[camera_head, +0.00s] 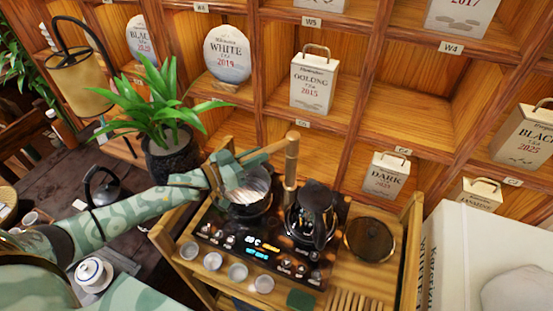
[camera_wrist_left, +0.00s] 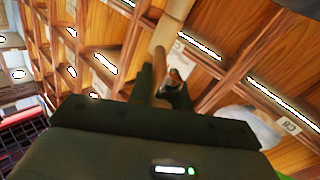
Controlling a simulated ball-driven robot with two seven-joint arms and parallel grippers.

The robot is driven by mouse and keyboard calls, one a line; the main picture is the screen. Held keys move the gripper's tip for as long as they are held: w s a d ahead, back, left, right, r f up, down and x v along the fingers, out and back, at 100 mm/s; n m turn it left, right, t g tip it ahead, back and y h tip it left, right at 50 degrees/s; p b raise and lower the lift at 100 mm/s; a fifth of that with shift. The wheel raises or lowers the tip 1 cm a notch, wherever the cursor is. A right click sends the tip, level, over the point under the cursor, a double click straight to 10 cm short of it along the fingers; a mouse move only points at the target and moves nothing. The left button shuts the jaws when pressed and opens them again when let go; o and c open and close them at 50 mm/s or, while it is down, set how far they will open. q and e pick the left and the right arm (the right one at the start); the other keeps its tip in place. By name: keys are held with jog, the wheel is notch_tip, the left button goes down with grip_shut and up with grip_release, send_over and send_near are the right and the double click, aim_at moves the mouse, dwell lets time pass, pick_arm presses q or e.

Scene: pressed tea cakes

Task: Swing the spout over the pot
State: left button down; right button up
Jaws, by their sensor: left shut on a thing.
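A bamboo-coloured post (camera_head: 291,165) stands upright behind the cooker. My left gripper (camera_head: 268,154) reaches in from the left at the height of the post's upper part, and its jaws are shut on what looks like the spout; the fingers hide most of it. In the left wrist view the closed fingers (camera_wrist_left: 168,88) show a small copper-coloured tip between them, in front of the bamboo post (camera_wrist_left: 168,45). A dark glass pot (camera_head: 315,212) with a black handle sits on the right of the cooker. A round metal-topped vessel (camera_head: 247,190) sits on its left, below my gripper. My right gripper is not in view.
The black cooker panel (camera_head: 262,252) has lit displays, with several small cups along its front. A round dark-topped dish (camera_head: 369,240) is right of the pot. A potted plant (camera_head: 172,150) stands close behind my left arm. Wooden shelves (camera_head: 350,123) with tea tins rise behind.

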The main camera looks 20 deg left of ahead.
pick_arm(q)
jog(key=a+m+g+h+b, duration=0.1)
jog(key=w+m+g+h+b, duration=0.1)
jog(key=shift+w+a+b, duration=0.2)
jog(key=shift+a+b, duration=0.1)
jog(key=shift+a, duration=0.05)
jog(key=c, duration=1.3)
grip_release()
jog(key=v, duration=1.6)
jog(key=shift+a, duration=0.25)
